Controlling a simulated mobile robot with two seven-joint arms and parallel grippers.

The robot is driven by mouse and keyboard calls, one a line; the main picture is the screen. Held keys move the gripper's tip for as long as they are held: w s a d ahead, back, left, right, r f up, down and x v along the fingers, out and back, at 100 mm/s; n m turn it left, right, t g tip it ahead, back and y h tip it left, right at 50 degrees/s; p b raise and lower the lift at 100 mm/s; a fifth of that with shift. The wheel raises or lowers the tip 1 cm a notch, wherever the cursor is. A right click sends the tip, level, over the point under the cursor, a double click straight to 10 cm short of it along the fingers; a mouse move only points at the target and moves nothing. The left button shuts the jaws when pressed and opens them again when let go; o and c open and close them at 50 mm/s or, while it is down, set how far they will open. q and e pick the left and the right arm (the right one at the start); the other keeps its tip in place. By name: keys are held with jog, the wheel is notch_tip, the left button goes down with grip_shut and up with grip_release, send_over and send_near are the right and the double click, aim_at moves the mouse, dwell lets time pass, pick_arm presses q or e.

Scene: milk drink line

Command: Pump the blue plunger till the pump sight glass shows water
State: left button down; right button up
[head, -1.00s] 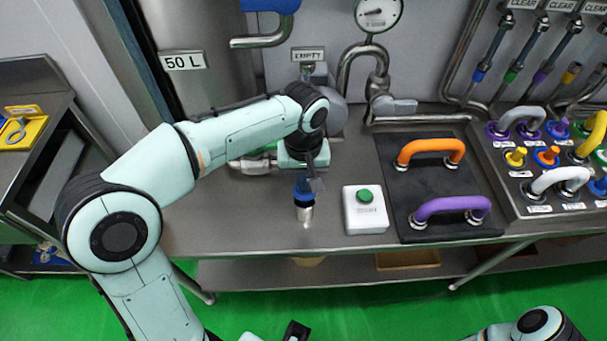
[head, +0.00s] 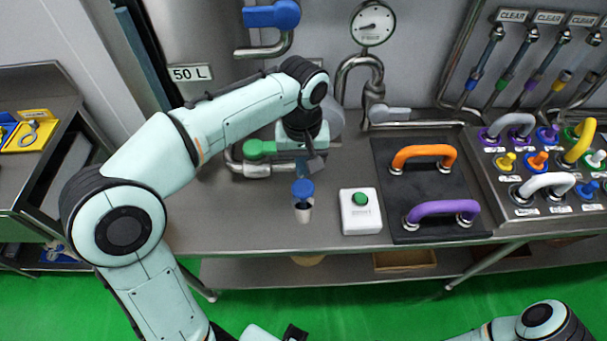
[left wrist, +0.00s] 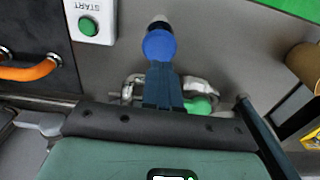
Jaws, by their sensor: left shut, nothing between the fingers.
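The blue plunger (head: 302,188) stands upright on its short metal cylinder (head: 303,214) near the front of the steel bench. My left gripper (head: 313,165) is just above and behind it in the head view, shut and empty. In the left wrist view the round blue knob (left wrist: 159,45) appears just beyond the tips of the closed fingers (left wrist: 162,88). I cannot tell whether they touch it. The pump sight glass is hidden behind my left arm, so its state cannot be read. My right gripper is not clearly visible; only part of its arm shows at lower right.
A white box with a green START button (head: 361,199) stands close right of the plunger. A black mat (head: 392,180) holds orange (head: 423,152) and purple (head: 441,208) handles. A green handle (head: 259,149) is behind left. Bare bench lies left of the plunger.

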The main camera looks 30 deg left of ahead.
aim_at(303, 186)
pick_arm(q)
notch_tip(303, 186, up, 5)
jog(key=shift+a+r+p, duration=0.1)
jog(key=shift+r+p, duration=0.1)
jog(key=shift+p, duration=0.25)
pick_arm(e)
jog(key=shift+w+a+r, duration=0.1)
jog(key=shift+w+r, duration=0.4)
jog(key=shift+r, duration=0.2)
pick_arm(q)
notch_tip(303, 186, up, 3)
jog(key=b, duration=0.4)
jog(key=shift+w+r, duration=0.15)
jog(key=shift+r, duration=0.05)
pick_arm(e)
jog(key=f, duration=0.1)
jog(key=s+f, duration=0.1)
jog(key=f, duration=0.1)
jog(key=a+f, duration=0.1)
jog(key=shift+s+f, duration=0.35)
jog(key=shift+f, duration=0.05)
